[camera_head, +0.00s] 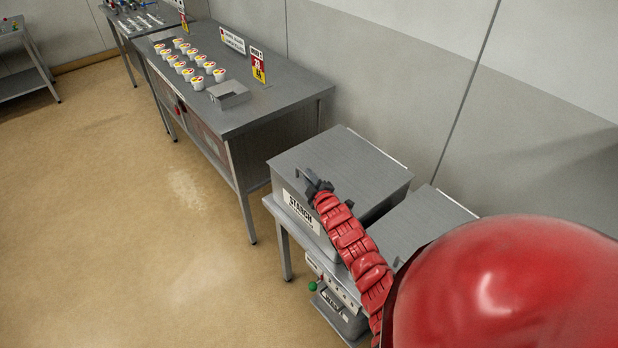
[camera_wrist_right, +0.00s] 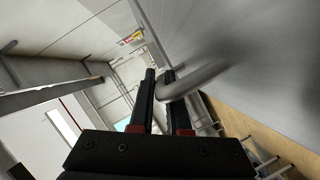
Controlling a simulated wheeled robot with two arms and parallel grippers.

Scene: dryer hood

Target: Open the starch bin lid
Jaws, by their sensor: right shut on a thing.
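The starch bin (camera_head: 299,211) is a grey metal box with a "STARCH" label on its front, on a low metal stand. Its flat grey lid (camera_head: 345,168) lies level on top and looks closed. A dark handle (camera_head: 306,179) sits at the lid's front edge. My right gripper (camera_head: 316,187) is at this handle, its red arm coming from the lower right. In the right wrist view, the black fingers (camera_wrist_right: 165,90) are shut on the rounded grey bar of the handle (camera_wrist_right: 192,82). My left gripper is not in view.
A second grey lidded box (camera_head: 420,222) stands right beside the bin. A control panel with a green knob (camera_head: 312,286) is below. A long metal table (camera_head: 290,97) with several white cups (camera_head: 197,83) stands behind to the left. The floor (camera_head: 130,230) at left is clear.

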